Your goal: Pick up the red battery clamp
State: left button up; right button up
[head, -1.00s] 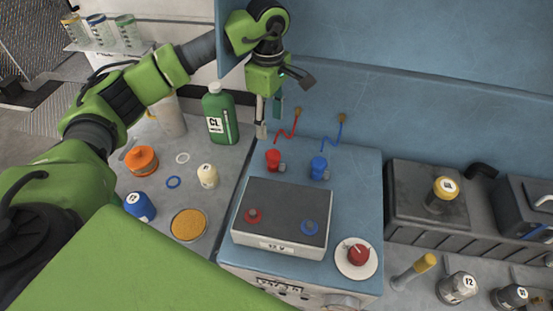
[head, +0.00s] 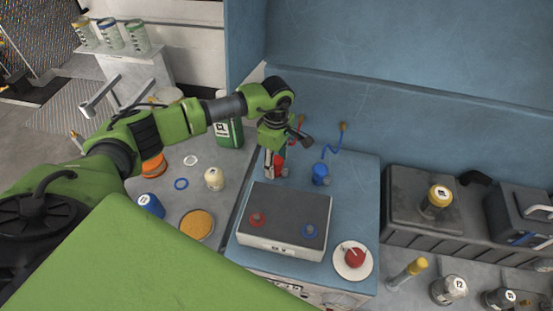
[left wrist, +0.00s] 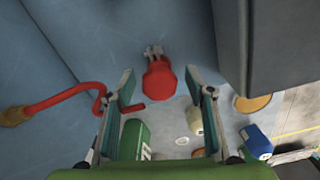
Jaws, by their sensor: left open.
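The red battery clamp (head: 280,161) stands on the blue bench top behind the battery (head: 285,218); my left gripper partly hides it in the head view. In the left wrist view the red clamp (left wrist: 160,82) shows its red body and grey metal jaws, between and just beyond the fingertips. My left gripper (head: 271,172) points down at the clamp with its fingers open, one on either side in the wrist view (left wrist: 160,92). I cannot tell whether a finger touches it. A red cable (left wrist: 65,97) runs to the wall. My right gripper is not in view.
A blue clamp (head: 320,174) stands to the right of the red one. A red knob on a white disc (head: 353,259) is at front right. A green bottle (head: 230,133) and a cream bottle (head: 214,178) stand on the left. The blue wall (head: 400,95) rises close behind.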

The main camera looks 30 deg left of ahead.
pick_arm(q)
jog(key=shift+w+f, duration=0.1)
jog(key=shift+f, duration=0.35)
jog(key=c, duration=1.2)
jog(key=shift+c, duration=0.4)
jog(key=shift+r, duration=0.1)
